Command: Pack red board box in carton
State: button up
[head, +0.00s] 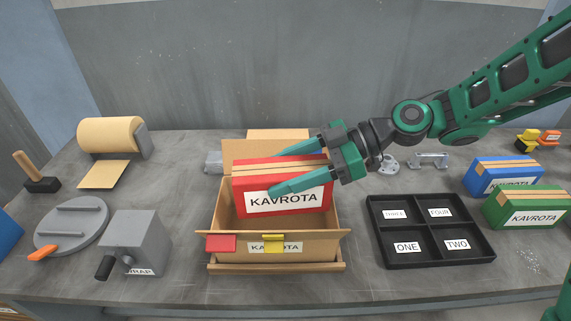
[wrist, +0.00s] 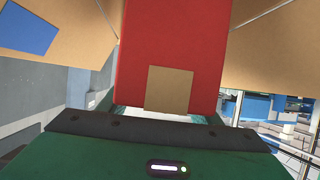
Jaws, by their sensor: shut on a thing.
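The red board box (head: 281,202) has a white KAVROTA label and a tan strip along its top. My gripper (head: 283,168) is shut on it, with one teal finger along the near face and the other along the far side. The box is held upright over the open carton (head: 222,217), and its lower part appears to be inside the carton opening. Whether it touches the carton floor is hidden by the carton's front wall. In the wrist view the red box (wrist: 172,45) fills the middle, with carton cardboard (wrist: 268,50) on both sides.
A black tray (head: 430,230) with labelled compartments stands right of the carton. Blue (head: 503,175) and green (head: 527,208) boxes lie at the far right. A grey wrap block (head: 135,242), a round grey disc (head: 71,224), a paper roll (head: 110,134) and a mallet (head: 38,175) stand left.

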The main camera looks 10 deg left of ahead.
jog(key=shift+f, duration=2.3)
jog(key=o, duration=2)
jog(key=shift+f, duration=0.1)
jog(key=shift+d, duration=0.1)
jog(key=v, duration=1)
jog(key=shift+w+d, duration=0.2)
jog(key=shift+d, duration=0.05)
